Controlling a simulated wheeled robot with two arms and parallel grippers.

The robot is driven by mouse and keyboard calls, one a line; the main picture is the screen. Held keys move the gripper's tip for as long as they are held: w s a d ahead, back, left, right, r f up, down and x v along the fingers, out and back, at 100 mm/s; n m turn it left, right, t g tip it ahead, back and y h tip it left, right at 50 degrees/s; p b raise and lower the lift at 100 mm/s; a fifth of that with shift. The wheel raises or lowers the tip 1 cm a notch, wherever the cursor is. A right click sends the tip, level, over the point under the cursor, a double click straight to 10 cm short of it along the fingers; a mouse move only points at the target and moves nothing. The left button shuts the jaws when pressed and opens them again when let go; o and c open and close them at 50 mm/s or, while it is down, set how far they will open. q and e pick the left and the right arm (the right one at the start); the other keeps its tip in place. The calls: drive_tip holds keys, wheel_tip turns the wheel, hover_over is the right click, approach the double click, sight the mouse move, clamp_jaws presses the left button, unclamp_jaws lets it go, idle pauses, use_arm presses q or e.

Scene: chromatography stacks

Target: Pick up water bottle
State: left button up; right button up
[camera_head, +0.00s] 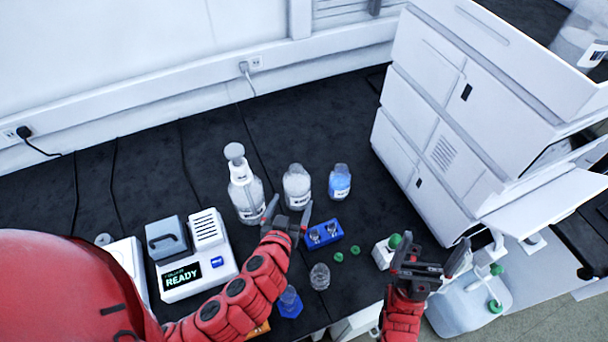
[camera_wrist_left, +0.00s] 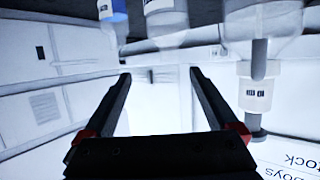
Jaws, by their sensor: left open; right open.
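Three labelled bottles stand upright on the dark bench: a tall clear one with a narrow neck and round white top (camera_head: 247,194), a shorter clear one (camera_head: 297,187) and a small one with blue liquid (camera_head: 340,182). The labels are too small to read, so I cannot tell which is the water bottle. My left gripper (camera_head: 288,211) is open and empty, just in front of the tall and shorter clear bottles. The left wrist view appears inverted, with the tall bottle (camera_wrist_left: 258,95) right of the open jaws (camera_wrist_left: 160,75). My right gripper (camera_head: 432,258) is open and empty at the right.
A blue vial rack (camera_head: 324,235) stands right of my left gripper, with small green caps (camera_head: 354,250) nearby. A clear jar (camera_head: 320,276) and a blue container (camera_head: 289,302) stand in front. A READY device (camera_head: 196,275) is at left; a large white instrument (camera_head: 450,110) is at right.

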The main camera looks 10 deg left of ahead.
sight(297, 178)
use_arm(q)
drive_tip(key=b+x, duration=0.1)
drive_tip(key=x, duration=0.1)
drive_tip(key=b+x, duration=0.1)
drive_tip(key=x, duration=0.1)
drive_tip(key=b+x, duration=0.1)
drive_tip(key=x, duration=0.1)
drive_tip(key=shift+w+a+b, duration=0.15)
drive_tip(key=shift+a+b, duration=0.25)
drive_tip(key=x, duration=0.4)
drive_tip(key=shift+w+a+p, duration=0.1)
drive_tip(key=shift+w+p, duration=0.05)
drive_tip(key=shift+p, duration=0.25)
drive_tip(key=shift+w+f, duration=0.3)
drive_tip(key=shift+w, duration=0.25)
drive_tip(key=shift+w+a+p, duration=0.1)
drive_tip(key=shift+w+p, duration=0.4)
drive_tip(key=shift+w, duration=0.1)
drive_tip(key=x, duration=0.1)
drive_tip(key=p+x, duration=0.1)
drive_tip(key=x, duration=0.1)
drive_tip(key=shift+a, duration=0.25)
drive_tip(key=shift+w+f, duration=0.35)
drive_tip(key=shift+w, duration=0.1)
